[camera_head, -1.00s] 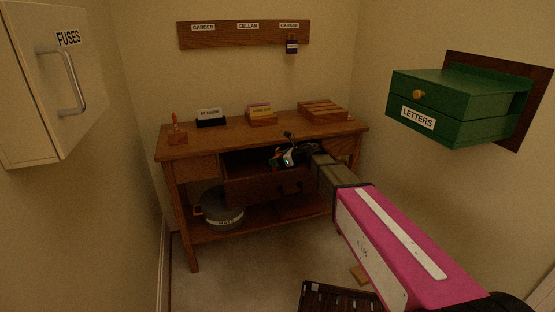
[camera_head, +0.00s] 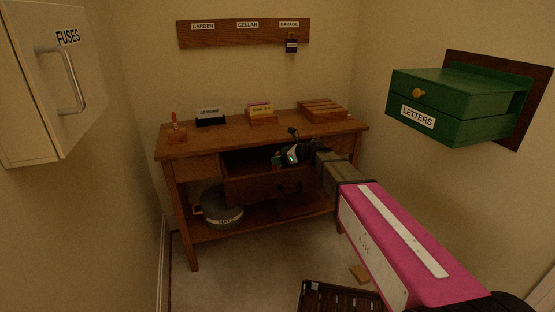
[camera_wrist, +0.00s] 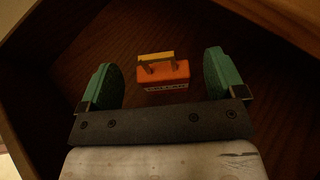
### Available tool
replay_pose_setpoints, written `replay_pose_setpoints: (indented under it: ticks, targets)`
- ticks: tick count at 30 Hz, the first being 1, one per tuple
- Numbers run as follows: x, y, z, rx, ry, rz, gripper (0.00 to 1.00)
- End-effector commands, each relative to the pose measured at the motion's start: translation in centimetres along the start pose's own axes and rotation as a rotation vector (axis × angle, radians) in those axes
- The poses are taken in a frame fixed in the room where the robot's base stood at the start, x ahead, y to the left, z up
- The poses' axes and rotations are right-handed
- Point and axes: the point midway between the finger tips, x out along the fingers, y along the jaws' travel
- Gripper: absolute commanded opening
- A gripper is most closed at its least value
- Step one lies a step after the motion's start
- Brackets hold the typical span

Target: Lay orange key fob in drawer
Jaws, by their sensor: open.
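The orange key fob (camera_wrist: 163,76) lies on the brown wooden floor of the drawer in the wrist view. It has a yellowish bar on top and a pale strip with lettering along its near side. My gripper (camera_wrist: 163,80) is open, its two green fingers apart on either side of the fob, with gaps between. In the head view my gripper (camera_head: 284,160) is at the open desk drawer (camera_head: 262,188). The fob cannot be made out there.
The desk top (camera_head: 235,130) above the drawer holds a card stand (camera_head: 210,118), a box of cards (camera_head: 261,114) and a slatted wooden block (camera_head: 322,110). A round tin (camera_head: 222,208) stands on the shelf below. A green letter box (camera_head: 455,105) juts from the right wall.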

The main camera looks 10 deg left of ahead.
Motion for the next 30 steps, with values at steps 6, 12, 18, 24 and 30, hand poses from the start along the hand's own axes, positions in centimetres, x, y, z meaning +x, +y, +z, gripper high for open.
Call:
replay_pose_setpoints:
  ticks: [6, 12, 18, 24, 30]
  targets:
    - [-4.1, 0.2, 0.0, 0.000, 0.000, -0.001, 0.89]
    - [-5.6, 0.1, 0.1, -0.001, -0.001, 0.000, 0.89]
    - [-5.6, 0.0, 0.1, 0.000, -0.001, 0.000, 0.89]
    - [-5.6, 0.0, 0.1, 0.000, -0.001, 0.000, 0.89]
    - [-5.6, 0.0, 0.1, 0.000, -0.001, 0.000, 0.89]
